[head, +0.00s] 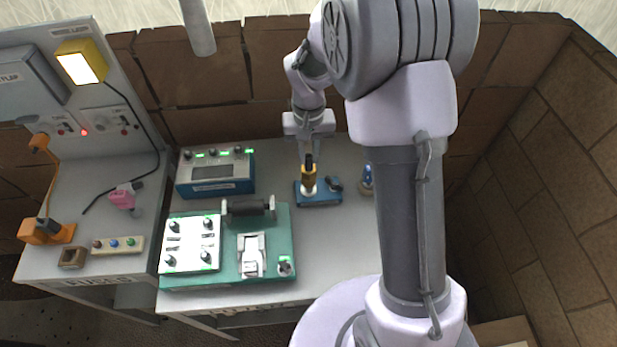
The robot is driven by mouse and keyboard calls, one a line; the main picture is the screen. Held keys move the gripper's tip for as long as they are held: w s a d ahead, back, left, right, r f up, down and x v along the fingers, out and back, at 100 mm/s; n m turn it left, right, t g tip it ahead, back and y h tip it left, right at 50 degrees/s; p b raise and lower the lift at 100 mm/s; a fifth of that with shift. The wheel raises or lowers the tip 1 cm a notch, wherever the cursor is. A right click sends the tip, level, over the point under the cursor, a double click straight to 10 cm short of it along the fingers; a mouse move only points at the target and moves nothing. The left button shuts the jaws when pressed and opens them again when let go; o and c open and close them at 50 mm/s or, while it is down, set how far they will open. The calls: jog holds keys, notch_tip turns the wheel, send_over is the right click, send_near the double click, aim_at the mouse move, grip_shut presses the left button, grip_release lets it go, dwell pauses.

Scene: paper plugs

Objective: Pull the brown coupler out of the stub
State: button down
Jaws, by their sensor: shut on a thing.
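The brown coupler (309,181) stands upright, with a yellowish band and a dark upper part. It is above a short pale stub (309,193) on a small blue base (321,203) near the middle of the bench. My gripper (309,163) points down from above and is shut on the coupler's upper part. The coupler and the stub appear to be in line and touching, but how deep the coupler sits cannot be told at this size. My wrist hides part of the area behind.
A dark knob (336,185) sits right of the stub. A small blue item (366,178) stands further right, close to my arm. A blue meter box (215,173) and a green board (225,281) with a white panel are to the left. Bare bench lies in front of the blue base.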

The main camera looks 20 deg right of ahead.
jog(key=shift+r, duration=0.35)
jog(key=shift+r+p, duration=1.35)
jog(key=shift+r, duration=0.2)
jog(key=shift+f, duration=0.1)
